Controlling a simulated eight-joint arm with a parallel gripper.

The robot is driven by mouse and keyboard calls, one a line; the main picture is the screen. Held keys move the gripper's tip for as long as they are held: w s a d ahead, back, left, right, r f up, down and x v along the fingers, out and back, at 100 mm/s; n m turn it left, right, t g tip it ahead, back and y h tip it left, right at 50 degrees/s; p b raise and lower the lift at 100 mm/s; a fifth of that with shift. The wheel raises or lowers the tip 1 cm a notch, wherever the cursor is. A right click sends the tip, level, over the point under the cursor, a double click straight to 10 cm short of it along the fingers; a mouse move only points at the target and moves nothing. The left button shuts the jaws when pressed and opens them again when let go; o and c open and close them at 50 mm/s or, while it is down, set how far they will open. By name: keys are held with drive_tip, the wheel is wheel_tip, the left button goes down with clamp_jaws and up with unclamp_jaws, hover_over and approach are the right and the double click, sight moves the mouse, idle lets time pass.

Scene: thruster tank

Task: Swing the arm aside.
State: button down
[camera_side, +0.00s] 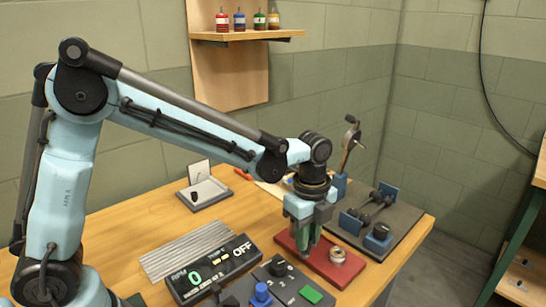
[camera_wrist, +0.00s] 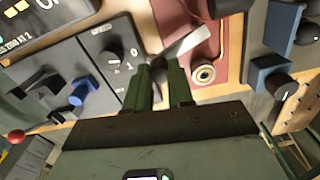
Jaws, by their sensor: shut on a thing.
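My gripper (camera_side: 306,243) points down over the red plate (camera_side: 341,277) at the right of the bench. In the wrist view its green fingers (camera_wrist: 160,76) are close together. They are shut on a pale flat piece (camera_wrist: 187,44), whose dark end lies at the fingertips. The piece reaches up and to the right over the red plate. The fingers hide much of its dark end, and I cannot tell whether it touches the plate. A round, pale metal fitting (camera_side: 337,255) sits on the red plate, just right of the fingers; it also shows in the wrist view (camera_wrist: 205,73).
In front stand an RPM display (camera_side: 212,270) reading 0 and OFF, and a control box with a black knob, blue knob (camera_side: 261,295) and green button. A dark board (camera_side: 377,223) with blue blocks is close on the right. A grey tray (camera_side: 205,193) lies behind left.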

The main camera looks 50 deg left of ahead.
drive_tip(key=c, duration=1)
unclamp_jaws()
drive_tip(key=shift+r, duration=0.1)
wheel_tip(320, 180, up, 12)
drive_tip(key=shift+f, duration=0.1)
drive_tip(key=shift+a, duration=0.1)
drive_tip(key=s+a+f+n+t, duration=0.1)
drive_tip(key=s+a+n+t, duration=0.1)
drive_tip(key=n, duration=0.4)
drive_tip(key=s+a+f+n+t, duration=0.2)
drive_tip(key=s+a+n, duration=0.3)
drive_tip(key=n, duration=0.2)
drive_tip(key=s+a+f+n+t, duration=0.2)
drive_tip(key=s+a+n+t, duration=0.1)
drive_tip(key=n, duration=0.3)
drive_tip(key=shift+s+a+f, duration=0.1)
drive_tip(key=shift+s+a, duration=0.05)
drive_tip(key=shift+s, duration=0.55)
